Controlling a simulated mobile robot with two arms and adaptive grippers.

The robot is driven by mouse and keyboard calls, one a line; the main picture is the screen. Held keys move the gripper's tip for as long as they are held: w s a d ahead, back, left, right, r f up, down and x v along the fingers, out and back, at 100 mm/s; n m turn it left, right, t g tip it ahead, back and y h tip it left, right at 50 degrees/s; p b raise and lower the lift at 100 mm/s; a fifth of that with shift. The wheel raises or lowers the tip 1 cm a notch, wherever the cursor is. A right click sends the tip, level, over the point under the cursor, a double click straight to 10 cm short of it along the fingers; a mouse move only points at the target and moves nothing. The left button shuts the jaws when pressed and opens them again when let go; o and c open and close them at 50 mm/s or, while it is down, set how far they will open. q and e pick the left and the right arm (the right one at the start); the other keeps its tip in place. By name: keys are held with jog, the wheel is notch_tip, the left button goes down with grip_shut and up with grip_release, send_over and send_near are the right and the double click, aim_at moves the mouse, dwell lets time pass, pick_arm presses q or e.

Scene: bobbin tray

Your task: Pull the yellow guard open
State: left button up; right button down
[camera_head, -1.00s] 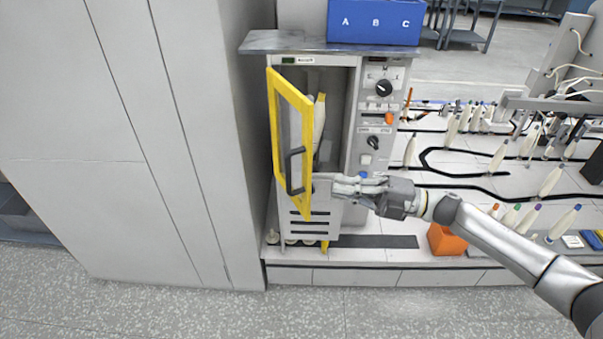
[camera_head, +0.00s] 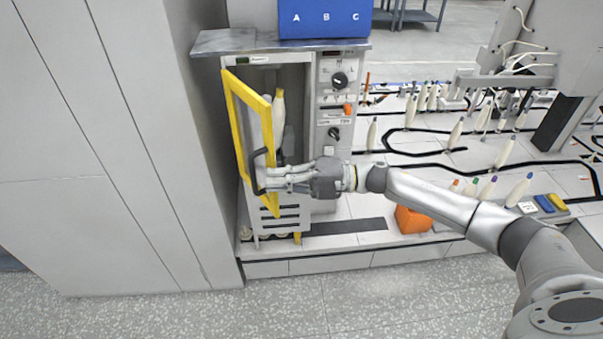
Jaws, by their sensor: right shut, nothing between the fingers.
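The yellow guard (camera_head: 239,138) is a framed door with a clear pane on the front of a grey cabinet. It stands swung partly open toward me, hinged at its left side. A dark handle (camera_head: 257,165) sits on its lower part. My right gripper (camera_head: 268,181) is shut and empty. Its fingertips are at the handle and the guard's lower right edge; I cannot tell whether they touch. The gripper hides part of the cabinet's lower front. Yellow-topped bobbins (camera_head: 278,118) stand inside the cabinet. My left gripper is not in view.
A control panel (camera_head: 336,110) with knobs is right of the opening. A blue box (camera_head: 325,18) sits on the cabinet top. An orange block (camera_head: 412,219) and several bobbins stand on the bench at right. A tall grey cabinet (camera_head: 110,150) closes off the left.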

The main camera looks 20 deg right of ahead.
jog(key=shift+x, duration=1)
jog(key=a+m+t+h+p, duration=0.2)
jog(key=a+m+t+p, duration=0.1)
jog(key=a, duration=0.5)
jog(key=shift+w+a+t+p, duration=0.35)
jog(key=shift+t+p, duration=0.25)
jog(key=shift+p, duration=0.2)
